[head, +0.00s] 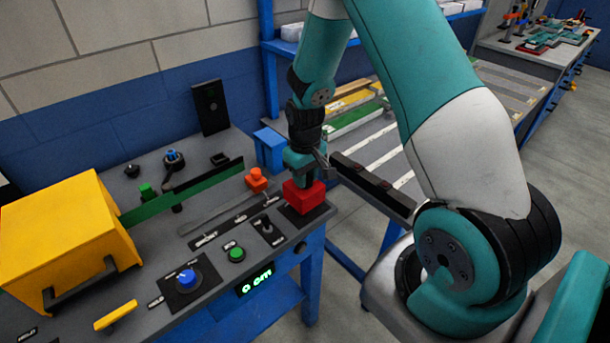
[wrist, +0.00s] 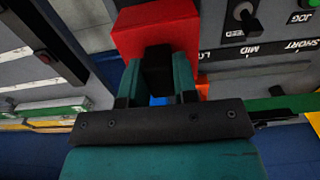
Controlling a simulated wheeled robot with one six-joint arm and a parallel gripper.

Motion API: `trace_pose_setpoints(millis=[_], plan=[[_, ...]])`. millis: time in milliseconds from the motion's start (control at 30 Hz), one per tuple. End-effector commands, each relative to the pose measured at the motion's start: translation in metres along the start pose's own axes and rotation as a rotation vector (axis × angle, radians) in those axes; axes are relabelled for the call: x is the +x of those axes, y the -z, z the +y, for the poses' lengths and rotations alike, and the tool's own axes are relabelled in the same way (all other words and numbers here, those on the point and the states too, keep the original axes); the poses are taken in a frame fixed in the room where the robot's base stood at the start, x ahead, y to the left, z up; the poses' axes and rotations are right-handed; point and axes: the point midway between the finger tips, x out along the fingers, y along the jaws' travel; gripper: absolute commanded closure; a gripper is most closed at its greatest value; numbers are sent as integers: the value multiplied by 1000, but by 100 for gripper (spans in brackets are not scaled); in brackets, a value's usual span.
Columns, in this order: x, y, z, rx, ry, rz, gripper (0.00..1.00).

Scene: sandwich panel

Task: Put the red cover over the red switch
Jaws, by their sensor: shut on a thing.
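The red cover (head: 304,197) is a box-shaped red piece at the right front corner of the grey panel, over a dark plate (head: 290,215). It also shows at the top of the wrist view (wrist: 152,28). My gripper (head: 304,178) is directly above it, pointing down. In the wrist view its teal fingers (wrist: 157,80) are closed on the cover's black grip. I see no red switch; the cover hides most of the plate. I cannot tell whether the cover rests on the plate or hangs slightly above it.
An orange knob (head: 257,179) stands just left of my gripper. A small lever switch (head: 267,229), a green button (head: 236,254) and a blue dial (head: 187,279) lie further left. A yellow box (head: 65,240) and green strip (head: 190,190) are beyond. Right of the panel is a gap.

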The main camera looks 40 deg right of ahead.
Motion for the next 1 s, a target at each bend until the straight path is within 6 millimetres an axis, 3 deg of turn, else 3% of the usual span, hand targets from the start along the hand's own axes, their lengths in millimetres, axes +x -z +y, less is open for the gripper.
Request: trace_pose_setpoints(millis=[700, 967, 1000], plan=[[30, 0, 0, 0, 0, 0, 98], [31, 0, 0, 0, 0, 0, 98], [31, 0, 0, 0, 0, 0, 68]])
